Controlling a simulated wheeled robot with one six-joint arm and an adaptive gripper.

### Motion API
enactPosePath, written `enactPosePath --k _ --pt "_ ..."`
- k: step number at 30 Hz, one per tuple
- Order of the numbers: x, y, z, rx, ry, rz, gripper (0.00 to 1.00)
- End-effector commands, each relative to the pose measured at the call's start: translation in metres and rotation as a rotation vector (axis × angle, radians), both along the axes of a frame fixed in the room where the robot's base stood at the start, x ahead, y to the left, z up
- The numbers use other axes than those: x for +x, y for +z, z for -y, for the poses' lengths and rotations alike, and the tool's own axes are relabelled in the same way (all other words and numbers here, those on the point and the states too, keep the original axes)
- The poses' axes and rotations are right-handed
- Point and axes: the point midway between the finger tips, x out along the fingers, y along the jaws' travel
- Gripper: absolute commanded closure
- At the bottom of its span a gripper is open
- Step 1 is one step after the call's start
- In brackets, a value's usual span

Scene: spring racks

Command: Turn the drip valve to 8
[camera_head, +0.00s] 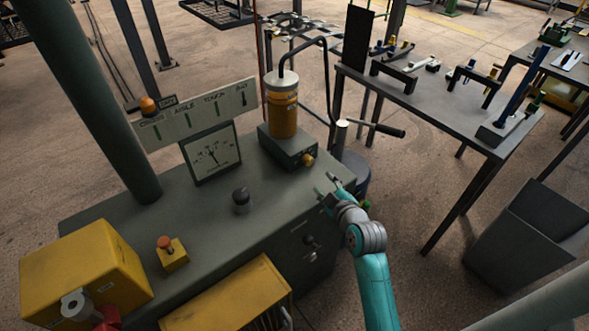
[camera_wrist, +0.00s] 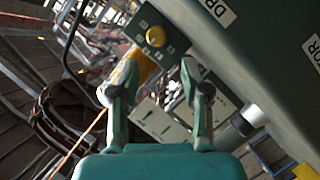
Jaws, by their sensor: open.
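A yellow knob (camera_head: 307,159) sits on the front of a dark box (camera_head: 285,148) under a yellow cylinder (camera_head: 283,112), on the back right of the green bench. The knob also shows in the wrist view (camera_wrist: 154,36), beyond the fingertips. Its scale cannot be read. A label starting "DR" (camera_wrist: 219,12) is on a green surface in the wrist view, partly cut off. Which knob is the drip valve cannot be told for sure. My gripper (camera_head: 328,187) is open and empty at the bench's right edge, in front of the yellow knob and apart from it; it also shows in the wrist view (camera_wrist: 160,75).
The green bench (camera_head: 215,242) carries a dial gauge (camera_head: 211,154), a black knob (camera_head: 241,199) and a red-topped button box (camera_head: 171,255). Dark knobs (camera_head: 310,241) are on its front panel. A black-handled lever (camera_head: 378,129) stands behind my gripper. A tool table (camera_head: 425,95) is at right.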

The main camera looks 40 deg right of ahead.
Motion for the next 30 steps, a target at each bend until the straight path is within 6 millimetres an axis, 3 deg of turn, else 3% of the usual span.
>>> enactPosePath --k 8,21,30 --pt "0.017 0.006 0.014 -0.025 0.005 -0.007 0.53" --pt "0.083 -0.013 0.033 -0.024 0.005 -0.006 0.53" --pt "0.107 -0.021 0.041 -0.023 0.004 -0.006 0.53"
